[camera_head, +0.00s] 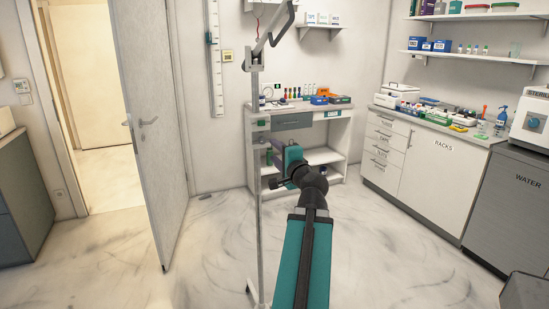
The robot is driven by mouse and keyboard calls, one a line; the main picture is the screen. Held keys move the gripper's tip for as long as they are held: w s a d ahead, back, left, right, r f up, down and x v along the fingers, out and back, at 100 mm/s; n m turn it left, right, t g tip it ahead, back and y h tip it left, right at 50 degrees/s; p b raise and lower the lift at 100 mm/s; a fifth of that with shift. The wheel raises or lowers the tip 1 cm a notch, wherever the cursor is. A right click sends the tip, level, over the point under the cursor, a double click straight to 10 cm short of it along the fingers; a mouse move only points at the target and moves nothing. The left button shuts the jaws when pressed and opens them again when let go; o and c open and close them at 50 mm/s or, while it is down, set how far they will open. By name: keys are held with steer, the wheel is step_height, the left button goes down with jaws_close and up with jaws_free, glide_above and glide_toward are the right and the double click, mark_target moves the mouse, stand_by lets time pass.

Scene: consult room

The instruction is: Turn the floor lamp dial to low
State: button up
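The floor lamp (260,225) is a thin pale pole standing upright on the floor left of my arm. Its jointed upper arm (271,30) rises out of the top of the picture, so the lamp head is not seen. A small pale fitting with a green mark (258,123) sits partway up the pole. It may carry the dial, but its setting is too small to read. My teal and black arm reaches up from the bottom, and its end, my gripper (279,178), is close to the pole. The fingers are too small and dark to tell open from shut.
A white desk (343,127) with small items stands behind the lamp. White cabinets (415,157) with a cluttered counter line the right, with wall shelves above. A grey door (150,130) stands open at left.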

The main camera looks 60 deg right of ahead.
steer(key=b+v, duration=0.4)
steer(key=b, duration=0.3)
steer(key=shift+f, duration=0.1)
stand_by(0.4)
stand_by(0.6)
